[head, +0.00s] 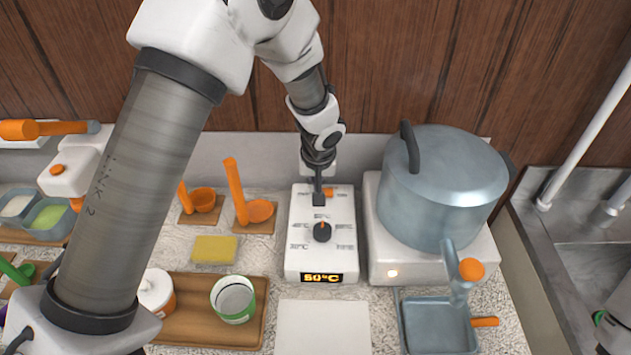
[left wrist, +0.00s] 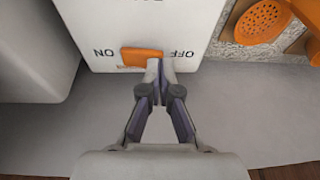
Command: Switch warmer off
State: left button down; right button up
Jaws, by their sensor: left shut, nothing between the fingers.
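The warmer control (head: 320,240) is a white box with a black dial (head: 322,231), temperature marks around it and a lit orange display (head: 322,278); its first digit is hard to read. At its far end is an orange rocker switch (head: 329,192), which also shows in the left wrist view (left wrist: 140,56) between the words ON and OFF. My left gripper (head: 319,199) points down over this end, shut and empty. In the left wrist view its fingertips (left wrist: 160,72) are at the switch's OFF-side end, touching or very close. They hide part of the switch. My right gripper is out of view.
A large lidded steel pot (head: 440,190) stands on a white base right of the control. Orange ladles (head: 240,200) on wooden rests and a yellow sponge (head: 214,249) lie to the left. A wooden tray (head: 195,325) with tubs and a steel pan (head: 437,325) are nearer.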

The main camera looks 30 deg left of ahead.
pick_arm(q)
jog(key=shift+a+f+h+b, duration=0.1)
jog(key=shift+f+h+b, duration=0.2)
jog(key=shift+f+b, duration=0.2)
jog(key=shift+s+b, duration=0.1)
jog(key=shift+b, duration=0.2)
jog(key=shift+s+a+r, duration=0.1)
jog(key=shift+w+d+r+p, duration=0.35)
jog(key=shift+d+p, duration=0.15)
jog(key=shift+p, duration=0.65)
jog(key=shift+d, duration=0.2)
jog(key=shift+w, duration=0.1)
